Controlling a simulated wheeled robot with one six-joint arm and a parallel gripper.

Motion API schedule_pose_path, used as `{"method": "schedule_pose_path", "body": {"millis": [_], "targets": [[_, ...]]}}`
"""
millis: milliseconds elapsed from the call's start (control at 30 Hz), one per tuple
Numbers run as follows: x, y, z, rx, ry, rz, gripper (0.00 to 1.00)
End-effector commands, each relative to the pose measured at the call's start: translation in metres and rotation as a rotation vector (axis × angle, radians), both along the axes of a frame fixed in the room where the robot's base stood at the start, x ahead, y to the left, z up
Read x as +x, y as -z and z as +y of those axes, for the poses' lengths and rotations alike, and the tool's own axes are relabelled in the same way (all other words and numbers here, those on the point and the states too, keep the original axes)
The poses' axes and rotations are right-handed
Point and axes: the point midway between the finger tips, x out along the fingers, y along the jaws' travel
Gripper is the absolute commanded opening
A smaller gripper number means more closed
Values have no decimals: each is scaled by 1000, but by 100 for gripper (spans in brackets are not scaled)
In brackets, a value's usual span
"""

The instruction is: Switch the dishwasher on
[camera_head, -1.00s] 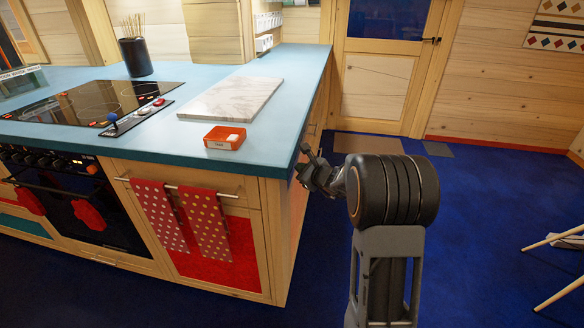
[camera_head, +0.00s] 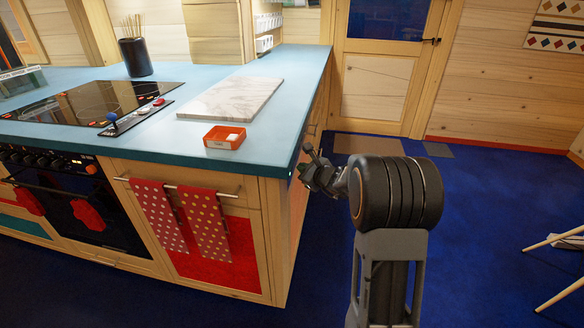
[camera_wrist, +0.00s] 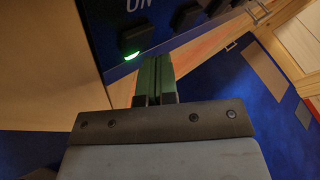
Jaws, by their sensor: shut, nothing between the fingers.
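The dishwasher's dark control panel (camera_wrist: 98,28) shows in the wrist view with white "ON" lettering at the top. A square black button (camera_wrist: 135,38) sits on it, and a green light (camera_wrist: 131,56) glows just below that button. More dark buttons (camera_wrist: 186,16) run to the right. My gripper (camera_wrist: 158,64) is shut and empty, its tips close to the panel, below and right of the green light. I cannot tell whether they touch it. In the head view my gripper (camera_head: 312,164) is beside the counter's right end; the dishwasher front is mostly hidden there.
The blue counter (camera_head: 180,160) overhangs close to my gripper. Blue floor (camera_head: 480,220) is open to the right, with pale wooden legs (camera_head: 562,292) at the edge.

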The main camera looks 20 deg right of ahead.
Motion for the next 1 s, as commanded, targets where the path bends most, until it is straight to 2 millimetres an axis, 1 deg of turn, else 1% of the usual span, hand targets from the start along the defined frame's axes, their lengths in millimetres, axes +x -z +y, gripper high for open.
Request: {"method": "schedule_pose_path", "body": {"millis": [400, 800, 1000], "targets": [[-3, 0, -5, 0, 0, 0, 0], [-22, 0, -39, -1, 1, 0, 0], [-29, 0, -52, 0, 0, 0, 0]]}}
